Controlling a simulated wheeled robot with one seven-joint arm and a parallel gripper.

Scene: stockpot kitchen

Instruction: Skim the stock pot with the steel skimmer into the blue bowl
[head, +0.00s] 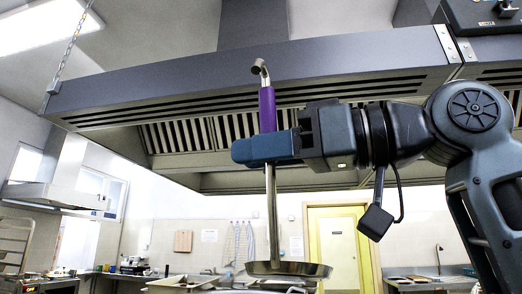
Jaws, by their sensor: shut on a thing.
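The steel skimmer (272,210) hangs upright in the head view, with a purple grip, a hooked top end and a shallow round head at the bottom. My gripper (264,149) is shut on it just below or at the lower end of the purple grip. The skimmer head is near the bottom edge of the picture. A bit of metal shows just under it, cut off by the frame; I cannot tell if it is the stock pot. The blue bowl is not in view.
A large extractor hood (250,85) spans overhead, behind the skimmer's top end. A yellow door (338,245) and counters with kitchenware stand at the back. A wooden board (183,241) hangs on the back wall. The work surface in front is out of view.

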